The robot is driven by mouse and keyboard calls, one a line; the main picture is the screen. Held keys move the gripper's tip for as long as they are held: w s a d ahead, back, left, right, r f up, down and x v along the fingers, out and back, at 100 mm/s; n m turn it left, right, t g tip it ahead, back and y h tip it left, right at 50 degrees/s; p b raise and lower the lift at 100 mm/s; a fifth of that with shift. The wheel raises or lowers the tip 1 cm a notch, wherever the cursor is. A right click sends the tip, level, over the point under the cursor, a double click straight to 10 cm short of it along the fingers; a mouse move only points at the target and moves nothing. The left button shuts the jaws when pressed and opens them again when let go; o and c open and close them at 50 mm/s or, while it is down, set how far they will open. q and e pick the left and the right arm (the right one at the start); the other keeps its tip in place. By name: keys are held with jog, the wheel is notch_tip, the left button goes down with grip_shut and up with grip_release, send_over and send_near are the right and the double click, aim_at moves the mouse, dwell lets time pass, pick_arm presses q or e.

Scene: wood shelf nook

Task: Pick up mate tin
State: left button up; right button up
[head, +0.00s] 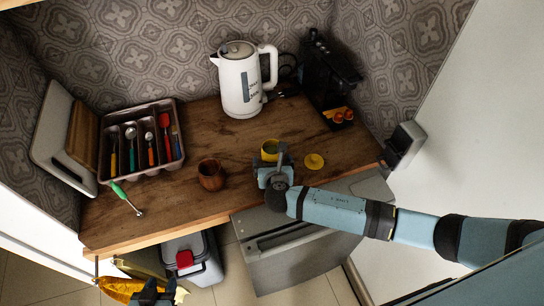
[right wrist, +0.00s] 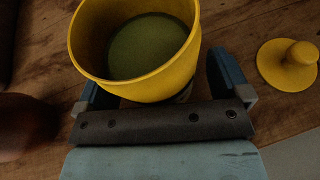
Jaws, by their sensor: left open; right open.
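The mate tin is an open yellow tin (head: 270,149) with green contents, upright on the wooden counter. In the right wrist view the tin (right wrist: 135,88) fills the upper middle. My right gripper (head: 271,163) reaches in from the right at the tin's near side. It is open, with one blue finger on each side of the tin (right wrist: 163,80); I cannot tell whether they touch it. A yellow knobbed lid (head: 314,161) lies apart, right of the tin. My left gripper (head: 154,293) is open and empty at the bottom left, below the counter edge.
A brown wooden cup (head: 211,175) stands left of the tin. A white kettle (head: 240,88) and a black machine (head: 329,75) stand behind. A cutlery tray (head: 152,178) and green-handled utensil (head: 126,198) are at left. A bin (head: 191,262) stands below the counter.

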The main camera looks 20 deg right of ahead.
jog(key=c, duration=1.1)
jog(key=shift+r, duration=0.1)
